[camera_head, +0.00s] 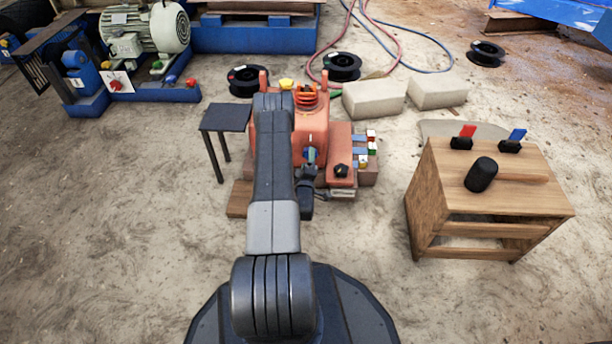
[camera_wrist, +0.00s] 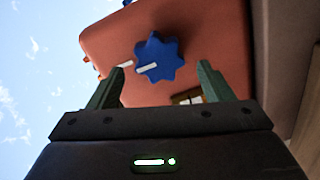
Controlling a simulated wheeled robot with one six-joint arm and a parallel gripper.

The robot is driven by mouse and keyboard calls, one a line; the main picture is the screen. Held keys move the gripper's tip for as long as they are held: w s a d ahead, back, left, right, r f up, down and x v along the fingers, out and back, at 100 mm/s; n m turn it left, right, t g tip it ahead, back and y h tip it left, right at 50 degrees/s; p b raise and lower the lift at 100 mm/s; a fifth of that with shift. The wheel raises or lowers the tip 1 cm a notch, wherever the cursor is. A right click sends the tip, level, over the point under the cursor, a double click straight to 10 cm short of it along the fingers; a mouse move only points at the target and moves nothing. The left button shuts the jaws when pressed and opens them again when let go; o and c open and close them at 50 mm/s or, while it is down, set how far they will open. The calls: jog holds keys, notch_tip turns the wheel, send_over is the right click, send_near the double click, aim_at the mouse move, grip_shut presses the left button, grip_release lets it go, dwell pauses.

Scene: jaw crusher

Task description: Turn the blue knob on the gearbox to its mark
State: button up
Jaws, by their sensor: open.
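The blue knob (camera_wrist: 166,50) has a lobed rim and a white pointer line. It sits on the orange-red gearbox housing (camera_wrist: 215,40) in the wrist view. A short white mark (camera_wrist: 124,65) is on the housing just left of the knob. The pointer is on the knob's left side, facing roughly toward the mark; I cannot tell if they line up exactly. My gripper (camera_wrist: 160,68) is open, its green fingers apart, one to each side below the knob. Contact is not visible. In the head view, my arm partly covers the orange gearbox (camera_head: 315,132).
A wooden stand (camera_head: 430,180) with a black cylinder (camera_head: 481,174) and red and blue tabbed pieces is at right. A small dark table (camera_head: 226,118) stands left of the gearbox. Pale blocks (camera_head: 373,99) and black reels (camera_head: 342,66) lie behind.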

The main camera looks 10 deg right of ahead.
jog(key=p+v, duration=0.3)
jog(key=v, duration=0.8)
jog(key=shift+s, duration=0.15)
jog(key=b+x, duration=0.4)
jog(key=x, duration=1)
jog(key=shift+s+a, duration=0.1)
jog(key=shift+s, duration=0.05)
